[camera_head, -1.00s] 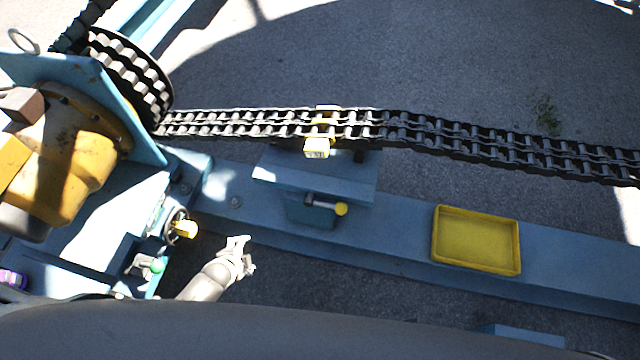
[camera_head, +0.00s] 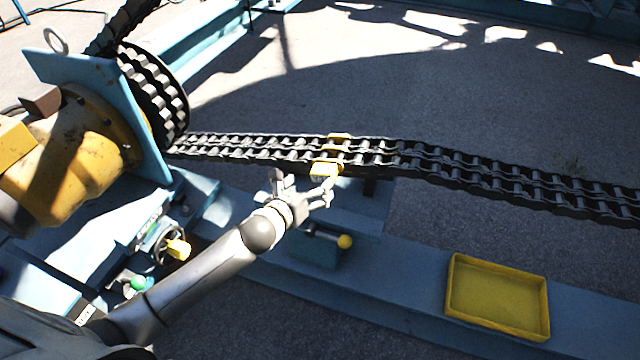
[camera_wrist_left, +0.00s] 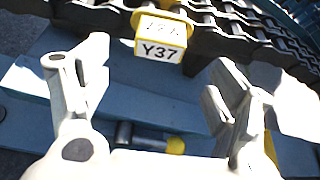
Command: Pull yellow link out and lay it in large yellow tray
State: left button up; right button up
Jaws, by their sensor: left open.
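The yellow link (camera_head: 326,170) sits in the dark double-strand chain (camera_head: 420,160), its yellow parts showing on both sides of the strands. In the left wrist view the yellow link (camera_wrist_left: 160,38) has a white label reading Y37 and is ahead of the fingers, centred between them. My left gripper (camera_head: 305,188) is open and empty, just in front of and below the link; I see no contact in the wrist view. The large yellow tray (camera_head: 498,335) lies empty on the blue beam to the right. My right gripper is out of view.
A blue block with a yellow-knobbed pin (camera_head: 344,241) stands below the link, close under my left gripper. A sprocket (camera_head: 155,95) and yellow motor (camera_head: 70,165) stand at the left. A small handwheel (camera_head: 172,246) is near my left arm.

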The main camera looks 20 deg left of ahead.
aim_at(321, 178)
pick_arm(q)
jog(key=b+x, duration=0.1)
jog(key=x, duration=0.3)
jog(key=shift+w+f, duration=0.1)
jog(key=b+x, duration=0.1)
jog(key=x, duration=0.2)
jog(key=shift+w+f, duration=0.1)
jog(key=shift+w, duration=0.25)
jog(key=shift+w+d+f, duration=0.15)
jog(key=shift+w, duration=0.4)
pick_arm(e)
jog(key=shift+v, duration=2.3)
pick_arm(q)
jog(key=shift+c, duration=0.2)
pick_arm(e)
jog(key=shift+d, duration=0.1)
